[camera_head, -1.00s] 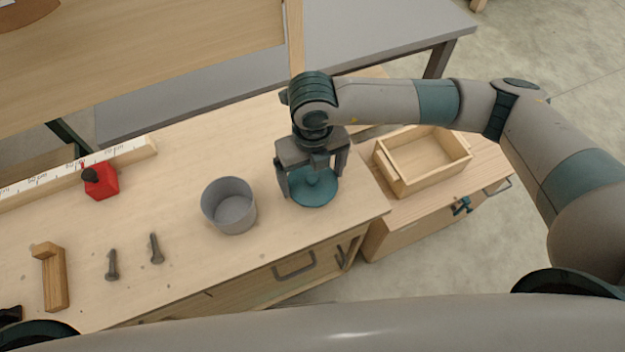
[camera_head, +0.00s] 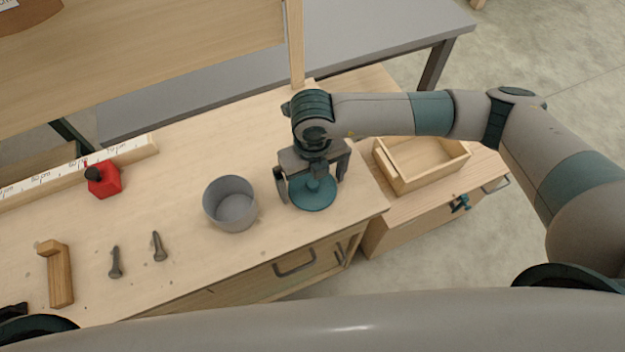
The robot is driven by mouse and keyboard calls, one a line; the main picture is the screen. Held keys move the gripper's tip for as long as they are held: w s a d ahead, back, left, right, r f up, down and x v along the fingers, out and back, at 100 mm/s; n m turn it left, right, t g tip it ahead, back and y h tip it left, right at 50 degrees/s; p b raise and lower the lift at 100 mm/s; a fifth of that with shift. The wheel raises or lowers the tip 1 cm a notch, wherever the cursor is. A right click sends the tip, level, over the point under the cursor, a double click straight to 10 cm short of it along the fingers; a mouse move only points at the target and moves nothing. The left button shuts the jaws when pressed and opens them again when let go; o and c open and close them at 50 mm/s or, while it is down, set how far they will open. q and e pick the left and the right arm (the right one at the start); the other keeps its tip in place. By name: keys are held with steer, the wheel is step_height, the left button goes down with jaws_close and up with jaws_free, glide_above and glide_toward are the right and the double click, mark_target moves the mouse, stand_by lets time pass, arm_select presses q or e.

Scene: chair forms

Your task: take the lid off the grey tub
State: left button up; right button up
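The grey tub (camera_head: 230,212) stands upright on the bench with its top open, and I can see into it. The round teal lid (camera_head: 325,199), with a knob in its middle, is to the right of the tub, apart from it. It appears to lie flat on the bench top. My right gripper (camera_head: 312,178) is above the lid, with its two fingers wide apart on either side of the knob. I see a gap between the knob and each finger. My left gripper is not in view.
A wooden tray (camera_head: 425,165) sits at the right on a lower cabinet (camera_head: 410,222). A red block (camera_head: 106,182), two grey bolts (camera_head: 158,247) and a wooden angle piece (camera_head: 60,278) lie left of the tub. A ruler strip (camera_head: 60,180) runs along the back.

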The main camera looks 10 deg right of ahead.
mark_target(313, 183)
steer(key=shift+r, duration=0.2)
steer(key=shift+r, duration=0.1)
step_height(313, 183, up, 12)
steer(key=b, duration=0.4)
steer(key=shift+f, duration=0.2)
stand_by(0.6)
